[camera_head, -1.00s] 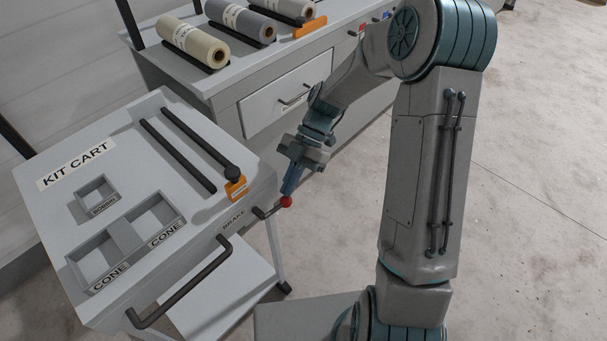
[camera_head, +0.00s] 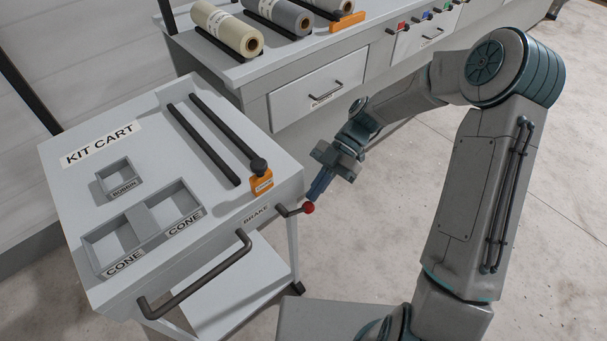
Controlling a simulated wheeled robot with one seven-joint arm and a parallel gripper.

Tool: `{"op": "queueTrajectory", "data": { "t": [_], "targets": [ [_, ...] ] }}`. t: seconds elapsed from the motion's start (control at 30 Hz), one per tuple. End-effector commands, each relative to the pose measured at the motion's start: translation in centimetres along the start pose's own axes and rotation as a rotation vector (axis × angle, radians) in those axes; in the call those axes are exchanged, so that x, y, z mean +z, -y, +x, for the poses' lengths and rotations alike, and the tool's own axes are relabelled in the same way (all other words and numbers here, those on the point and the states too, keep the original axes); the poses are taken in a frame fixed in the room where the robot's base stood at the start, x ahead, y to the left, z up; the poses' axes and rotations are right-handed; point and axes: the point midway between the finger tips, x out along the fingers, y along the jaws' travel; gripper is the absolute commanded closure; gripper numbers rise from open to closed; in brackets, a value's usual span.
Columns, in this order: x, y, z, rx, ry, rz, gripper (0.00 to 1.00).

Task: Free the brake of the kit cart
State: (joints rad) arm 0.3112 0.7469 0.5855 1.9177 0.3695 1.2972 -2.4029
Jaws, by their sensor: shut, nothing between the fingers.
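The kit cart (camera_head: 75,210) stands at the left, with a KIT CART label, tray pockets marked BOBBIN and CONE, and a dark push handle (camera_head: 200,283) on its near side. Its brake lever (camera_head: 291,210) sticks out from the near right corner by the BRAKE label (camera_head: 256,214) and ends in a red knob (camera_head: 309,208). My gripper (camera_head: 316,196) is shut and empty. Its blue fingers point down and left, with the tips just above the red knob in the picture. I cannot tell whether they touch it.
An orange tag (camera_head: 262,183) sits at the cart's corner beside two dark rails. Behind is a grey bench with a drawer (camera_head: 318,92), fabric rolls (camera_head: 228,29) and several coloured switches (camera_head: 402,27). The floor (camera_head: 560,190) at the right is clear.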

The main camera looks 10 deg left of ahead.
Motion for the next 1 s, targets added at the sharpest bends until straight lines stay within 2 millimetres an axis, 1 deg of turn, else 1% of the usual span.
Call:
{"op": "queueTrajectory", "data": {
  "t": [0.23, 0.37, 0.53, 0.6, 0.7, 0.8, 0.9, 1.0],
  "targets": [
    [0.0, 0.0, 0.0, -0.001, 0.001, 0.001, 1.0],
    [-0.7, -0.1, -0.8, 0.0, 0.001, 0.0, 1.0],
    [-2.5, -0.5, -3.3, 0.001, 0.001, -0.001, 1.0],
    [-1.8, -0.5, -4.8, 0.006, 0.002, 0.0, 1.0],
    [-1.6, -0.6, -7.2, 0.003, 0.003, -0.002, 1.0],
    [-1.6, -0.8, -9.1, -0.002, 0.002, -0.004, 1.0],
    [-1.5, -0.8, -10.6, -0.006, 0.002, -0.005, 1.0],
    [-1.5, -0.8, -11.7, -0.007, 0.001, -0.006, 1.0]
  ]
}}
